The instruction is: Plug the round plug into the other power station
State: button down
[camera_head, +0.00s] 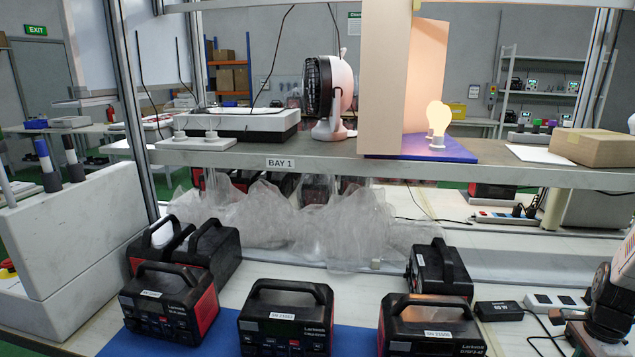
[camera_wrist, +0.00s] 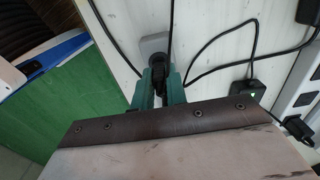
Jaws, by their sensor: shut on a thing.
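In the wrist view, my gripper (camera_wrist: 157,84) has its green fingers shut on a black plug (camera_wrist: 154,60). A black cable runs up from the plug. A grey square piece (camera_wrist: 153,46) shows just behind the plug; I cannot tell whether they touch. In the head view, several black power stations stand on the bench: front left (camera_head: 172,305), front middle (camera_head: 285,322), front right (camera_head: 430,328), one behind on the right (camera_head: 440,272) and one behind on the left (camera_head: 215,252). My arm is at the right edge there, and the plug is not clear.
A black adapter (camera_head: 498,311) and a white socket strip (camera_head: 556,302) lie right of the stations. Loose cables cross the white bench. Crumpled clear plastic (camera_head: 300,225) lies behind the stations. A shelf (camera_head: 330,155) above holds a fan (camera_head: 332,95) and a lit bulb (camera_head: 438,120).

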jog(key=shift+r, duration=2.65)
